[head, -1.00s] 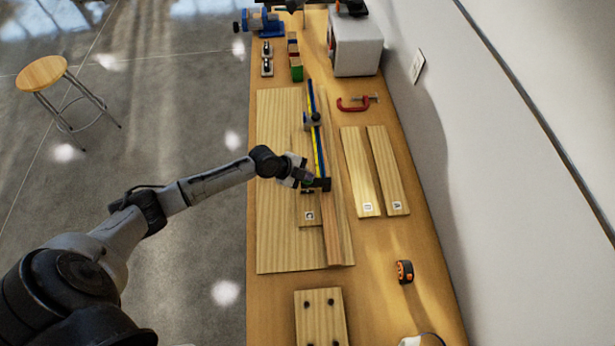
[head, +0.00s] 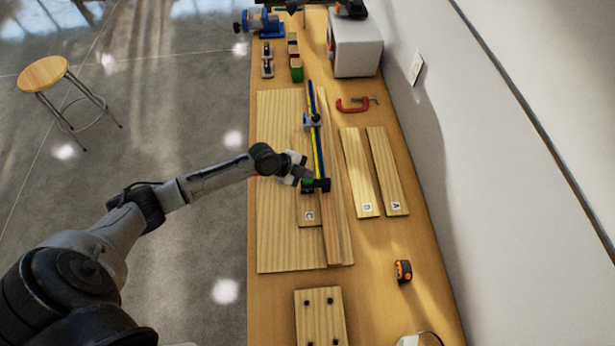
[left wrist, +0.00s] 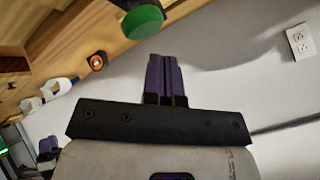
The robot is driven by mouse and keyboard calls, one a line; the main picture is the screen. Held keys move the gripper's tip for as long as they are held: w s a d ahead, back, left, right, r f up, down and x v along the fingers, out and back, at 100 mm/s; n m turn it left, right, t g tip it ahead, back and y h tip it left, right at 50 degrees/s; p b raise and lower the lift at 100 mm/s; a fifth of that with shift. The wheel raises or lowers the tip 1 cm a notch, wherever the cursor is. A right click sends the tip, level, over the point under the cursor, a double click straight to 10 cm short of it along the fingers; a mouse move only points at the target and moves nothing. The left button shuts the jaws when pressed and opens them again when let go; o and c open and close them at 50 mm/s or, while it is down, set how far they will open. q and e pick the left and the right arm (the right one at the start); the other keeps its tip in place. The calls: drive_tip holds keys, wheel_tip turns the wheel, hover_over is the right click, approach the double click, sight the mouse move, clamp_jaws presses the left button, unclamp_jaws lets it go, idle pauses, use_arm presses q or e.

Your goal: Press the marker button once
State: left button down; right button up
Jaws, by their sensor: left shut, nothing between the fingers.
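A round green button (left wrist: 143,21) shows at the top of the left wrist view, on a dark body partly cut off by the frame edge. In the head view a small green spot shows beside the black end block (head: 321,185) of a blue and yellow measuring rail (head: 314,135). My left gripper (head: 303,177) is beside this block, on its left. Its purple fingers (left wrist: 165,62) are shut and empty. In the left wrist view their tips lie just below the button, with no clear contact.
Wooden boards lie on the bench (head: 385,240), including a wide one (head: 280,230) under the rail. A red clamp (head: 352,105), two labelled planks (head: 362,175), an orange and black tape measure (head: 403,271) and a grey box (head: 357,48) lie to the right. The wall stands beyond.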

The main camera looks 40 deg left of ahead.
use_arm(q)
drive_tip(key=shift+r, duration=0.15)
wheel_tip(320, 180, up, 3)
drive_tip(key=shift+f+p, duration=0.15)
drive_tip(key=shift+p, duration=0.95)
wheel_tip(320, 180, up, 3)
drive_tip(key=shift+r+p, duration=0.1)
drive_tip(key=shift+p, duration=0.95)
